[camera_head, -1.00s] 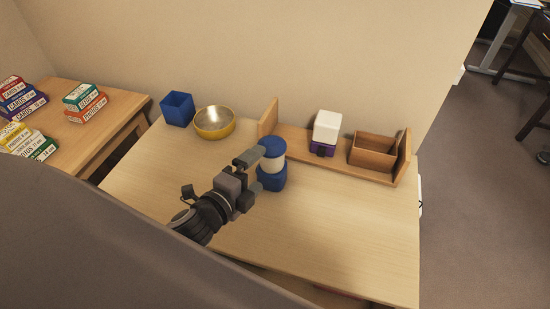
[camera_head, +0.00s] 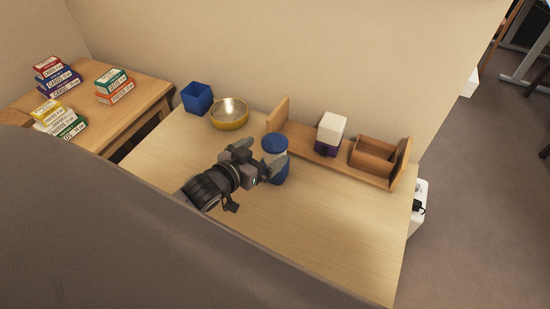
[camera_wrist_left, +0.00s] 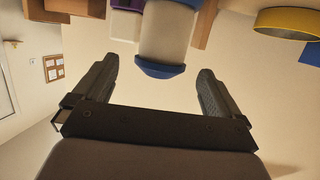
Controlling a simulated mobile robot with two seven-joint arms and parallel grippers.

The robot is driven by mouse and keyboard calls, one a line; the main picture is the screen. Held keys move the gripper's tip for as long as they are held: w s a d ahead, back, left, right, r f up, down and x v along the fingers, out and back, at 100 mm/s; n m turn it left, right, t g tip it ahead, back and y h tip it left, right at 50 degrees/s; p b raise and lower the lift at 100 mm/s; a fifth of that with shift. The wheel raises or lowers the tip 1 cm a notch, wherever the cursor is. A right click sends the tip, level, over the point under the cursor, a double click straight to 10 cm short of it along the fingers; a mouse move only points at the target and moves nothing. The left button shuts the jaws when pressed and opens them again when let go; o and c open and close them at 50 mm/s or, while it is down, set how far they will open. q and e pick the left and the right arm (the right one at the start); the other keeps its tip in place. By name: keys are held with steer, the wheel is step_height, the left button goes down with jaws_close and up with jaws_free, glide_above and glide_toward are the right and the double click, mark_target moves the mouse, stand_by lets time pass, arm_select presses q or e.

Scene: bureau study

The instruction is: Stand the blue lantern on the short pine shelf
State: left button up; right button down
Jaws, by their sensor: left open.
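The blue lantern (camera_head: 274,145), with a blue cap, pale middle and blue base, stands upright on the desk in front of the short pine shelf (camera_head: 298,134). My left gripper (camera_head: 262,159) is open beside the lantern and partly covers its lower half in the head view. In the left wrist view, the lantern (camera_wrist_left: 168,33) appears upside down, centred ahead of the open left gripper (camera_wrist_left: 156,68), its blue cap between the fingertip lines. I cannot tell whether a finger touches it. My right gripper is not in view.
On the shelf are a white-and-purple object (camera_head: 331,130) and an open wooden box (camera_head: 373,156), with a narrow gap between them. A yellow bowl (camera_head: 229,114) and blue cup (camera_head: 197,98) stand at the desk's back left. The desk front (camera_head: 330,230) is clear.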

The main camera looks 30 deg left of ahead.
mark_target(275, 143)
arm_select(q)
steer(key=shift+x, duration=2.8)
steer(key=shift+r, duration=0.2)
steer(key=shift+c, duration=0.4)
steer(key=shift+r, duration=0.1)
jaws_close()
